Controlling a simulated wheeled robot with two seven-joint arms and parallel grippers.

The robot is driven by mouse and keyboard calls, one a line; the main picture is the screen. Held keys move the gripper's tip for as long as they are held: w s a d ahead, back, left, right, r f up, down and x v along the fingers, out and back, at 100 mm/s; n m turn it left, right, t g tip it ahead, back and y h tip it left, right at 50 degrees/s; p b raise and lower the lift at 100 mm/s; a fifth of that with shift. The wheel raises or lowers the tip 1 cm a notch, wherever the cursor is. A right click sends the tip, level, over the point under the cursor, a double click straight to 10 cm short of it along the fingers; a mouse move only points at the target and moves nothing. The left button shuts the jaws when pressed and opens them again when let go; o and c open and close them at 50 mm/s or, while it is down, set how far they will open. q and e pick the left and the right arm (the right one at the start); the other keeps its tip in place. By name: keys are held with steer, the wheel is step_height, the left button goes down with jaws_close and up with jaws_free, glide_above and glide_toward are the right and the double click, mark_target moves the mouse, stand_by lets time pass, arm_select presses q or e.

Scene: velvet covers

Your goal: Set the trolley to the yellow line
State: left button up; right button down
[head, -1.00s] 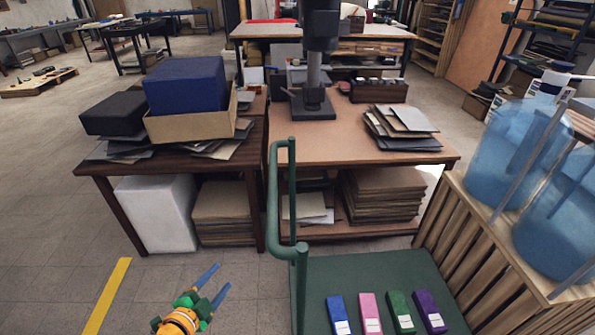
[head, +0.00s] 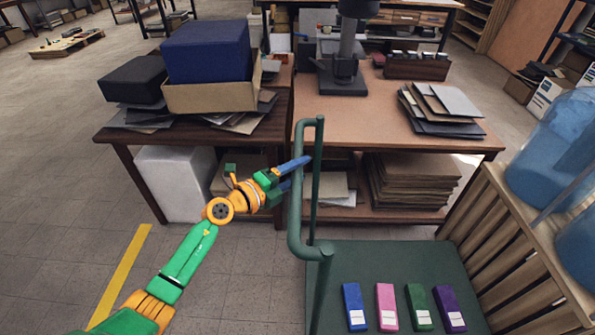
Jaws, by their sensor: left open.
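The green trolley (head: 375,262) stands at the lower right, with its upright tube handle (head: 296,205) on its left side. A blue, a pink, a green and a purple box lie in a row on its deck. The yellow line (head: 122,272) runs along the floor at the lower left, apart from the trolley. My left gripper (head: 298,172) is open, with its blue fingers at the upper part of the handle; I cannot tell whether they touch it. My right gripper is not in view.
A dark wooden table (head: 190,127) with boxes and a brown workbench (head: 385,115) stand just behind the trolley. A slatted wooden crate (head: 520,250) with large blue bottles (head: 560,150) is close on the right. The floor between line and trolley is clear apart from my arm.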

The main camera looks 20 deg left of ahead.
arm_select(q)
steer(key=shift+r, duration=0.1)
jaws_close()
stand_by(1.2)
